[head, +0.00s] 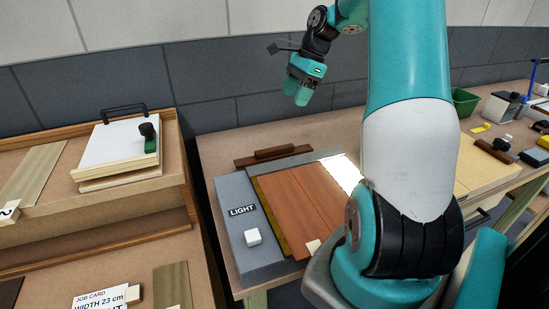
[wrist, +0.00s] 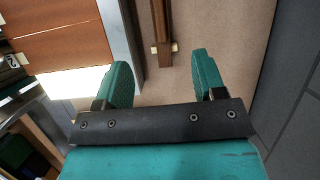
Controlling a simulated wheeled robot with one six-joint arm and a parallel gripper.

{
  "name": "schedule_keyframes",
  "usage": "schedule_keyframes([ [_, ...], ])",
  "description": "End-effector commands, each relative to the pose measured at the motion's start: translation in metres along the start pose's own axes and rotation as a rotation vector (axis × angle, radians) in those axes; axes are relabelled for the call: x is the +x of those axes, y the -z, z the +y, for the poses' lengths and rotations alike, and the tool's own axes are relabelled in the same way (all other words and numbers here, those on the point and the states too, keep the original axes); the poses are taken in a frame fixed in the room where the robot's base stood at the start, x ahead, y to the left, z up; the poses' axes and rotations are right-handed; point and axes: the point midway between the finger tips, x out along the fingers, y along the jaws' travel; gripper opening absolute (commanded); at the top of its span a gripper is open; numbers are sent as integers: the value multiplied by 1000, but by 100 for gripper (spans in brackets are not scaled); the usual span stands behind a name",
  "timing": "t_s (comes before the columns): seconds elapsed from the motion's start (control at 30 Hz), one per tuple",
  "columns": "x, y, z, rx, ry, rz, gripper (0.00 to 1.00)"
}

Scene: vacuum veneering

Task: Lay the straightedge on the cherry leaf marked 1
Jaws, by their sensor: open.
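A dark brown bar with a raised grip (head: 273,154), which looks like the straightedge, lies behind the light box. In the wrist view its end (wrist: 161,30) rests between small pale blocks. Reddish-brown cherry leaves (head: 300,200) lie side by side on the light box; they also show in the wrist view (wrist: 60,45). A pale tag (head: 313,246) sits at their front edge, its number unreadable there; a tag in the wrist view (wrist: 12,61) seems to read 2. I cannot read a 1. My gripper (head: 298,92) is open and empty above the bar, fingers apart (wrist: 161,62).
The grey light box (head: 235,225) has a LIGHT label, a white button (head: 253,236) and a bright uncovered patch (head: 342,172). A shelf unit at left holds a white board (head: 115,143) with a black handle. A green bin (head: 463,101) and small items stand at right.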

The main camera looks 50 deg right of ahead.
Motion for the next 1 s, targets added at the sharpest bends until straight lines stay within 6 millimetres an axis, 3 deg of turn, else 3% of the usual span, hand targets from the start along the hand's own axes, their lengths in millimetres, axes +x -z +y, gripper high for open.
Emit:
schedule_keyframes([
  [0.17, 24, 9, -1, 47, -1, -3, 64],
  [0.5, 99, 6, 0, 42, -3, -2, 64],
  [0.83, 128, 6, 1, 42, -1, -1, 64],
  [1.0, 155, 4, 5, 41, -3, -1, 64],
])
